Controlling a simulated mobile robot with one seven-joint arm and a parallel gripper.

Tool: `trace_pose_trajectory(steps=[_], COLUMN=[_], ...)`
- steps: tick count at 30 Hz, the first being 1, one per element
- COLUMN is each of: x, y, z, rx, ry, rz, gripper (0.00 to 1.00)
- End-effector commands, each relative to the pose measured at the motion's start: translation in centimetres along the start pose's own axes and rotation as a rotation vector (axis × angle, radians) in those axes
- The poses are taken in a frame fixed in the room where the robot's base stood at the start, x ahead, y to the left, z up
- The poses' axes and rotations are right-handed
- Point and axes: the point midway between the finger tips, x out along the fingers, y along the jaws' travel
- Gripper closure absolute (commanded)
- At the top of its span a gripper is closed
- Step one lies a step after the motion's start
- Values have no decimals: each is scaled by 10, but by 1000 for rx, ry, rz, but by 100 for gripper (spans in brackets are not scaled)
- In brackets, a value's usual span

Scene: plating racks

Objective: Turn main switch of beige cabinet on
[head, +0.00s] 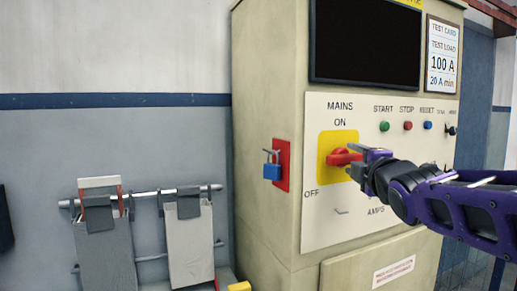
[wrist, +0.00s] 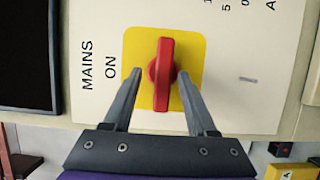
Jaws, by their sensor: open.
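The beige cabinet (head: 265,60) stands at centre right. On its cream panel is the main switch, a red rotary handle (head: 341,156) on a yellow plate (head: 326,174), with ON above and OFF at lower left. The handle lies about horizontal. In the wrist view the handle (wrist: 162,75) runs up and down the picture, as the panel lettering is turned sideways. My gripper (wrist: 160,82) is open, with one finger on each side of the handle and visible gaps. It also shows in the head view (head: 360,159), reaching from the right and hiding part of the handle.
A blue padlock (head: 272,171) hangs on a red plate on the cabinet's side. Push buttons, including a green one (head: 384,126), sit above the gripper. A dark screen (head: 365,45) is higher up. Grey plates hang from a rail (head: 150,193) at left.

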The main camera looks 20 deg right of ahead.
Motion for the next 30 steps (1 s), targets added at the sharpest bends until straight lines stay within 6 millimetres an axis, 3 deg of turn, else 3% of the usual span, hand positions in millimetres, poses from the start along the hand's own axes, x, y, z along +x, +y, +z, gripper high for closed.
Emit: trace_pose_trajectory(steps=[11,20,30], x=[7,7,7], y=[-7,-6,-1], z=[1,1,0], rx=[-9,-10,-3], ry=[-9,-8,-7], rz=[-16,-14,-7], gripper=[44,98,100])
